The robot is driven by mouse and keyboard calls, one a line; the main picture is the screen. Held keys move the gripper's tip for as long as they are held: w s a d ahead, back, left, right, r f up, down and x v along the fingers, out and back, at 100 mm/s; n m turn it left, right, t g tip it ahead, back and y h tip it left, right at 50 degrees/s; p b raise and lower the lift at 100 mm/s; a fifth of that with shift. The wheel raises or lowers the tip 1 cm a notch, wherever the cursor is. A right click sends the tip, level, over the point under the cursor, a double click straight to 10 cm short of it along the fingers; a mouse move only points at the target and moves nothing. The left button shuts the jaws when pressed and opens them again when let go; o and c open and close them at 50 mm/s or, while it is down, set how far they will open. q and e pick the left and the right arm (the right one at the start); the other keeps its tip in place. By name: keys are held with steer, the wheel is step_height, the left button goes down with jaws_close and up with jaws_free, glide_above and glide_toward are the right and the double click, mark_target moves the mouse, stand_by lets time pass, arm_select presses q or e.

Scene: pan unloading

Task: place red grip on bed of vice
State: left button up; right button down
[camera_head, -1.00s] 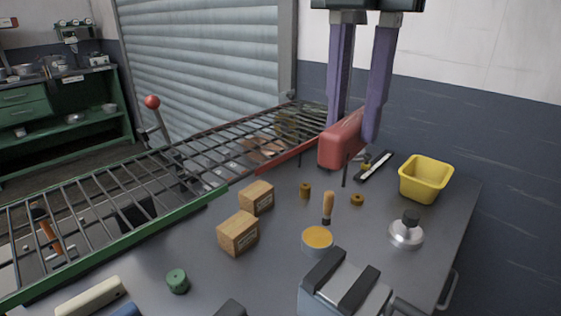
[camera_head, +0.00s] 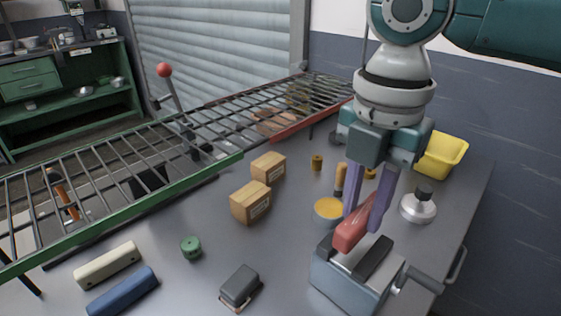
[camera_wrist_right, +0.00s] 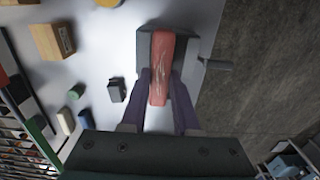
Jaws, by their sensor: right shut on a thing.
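The red grip (camera_head: 352,234) is held between the purple fingers of my right gripper (camera_head: 364,208), just over the vice. The vice (camera_head: 349,283) is a grey-blue block with dark jaw pads and a handle at its right, at the front of the bench. In the right wrist view the grip (camera_wrist_right: 161,70) lies lengthwise over the vice (camera_wrist_right: 193,47), between the fingertips of my right gripper (camera_wrist_right: 161,80). I cannot tell whether the grip touches the vice bed. My left gripper is not in view.
A bowl of orange stuff (camera_head: 328,210) and a metal weight with a black knob (camera_head: 419,205) stand close behind the vice. Two cardboard boxes (camera_head: 250,202), a green knob (camera_head: 191,248) and a dark block (camera_head: 240,287) lie to the left. A yellow bin (camera_head: 441,155) stands behind.

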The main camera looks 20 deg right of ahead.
mark_target(363, 213)
steer(key=shift+f, duration=1.85)
steer(key=shift+f, duration=0.1)
steer(key=c, duration=0.7)
jaws_free()
steer(key=shift+o, duration=0.2)
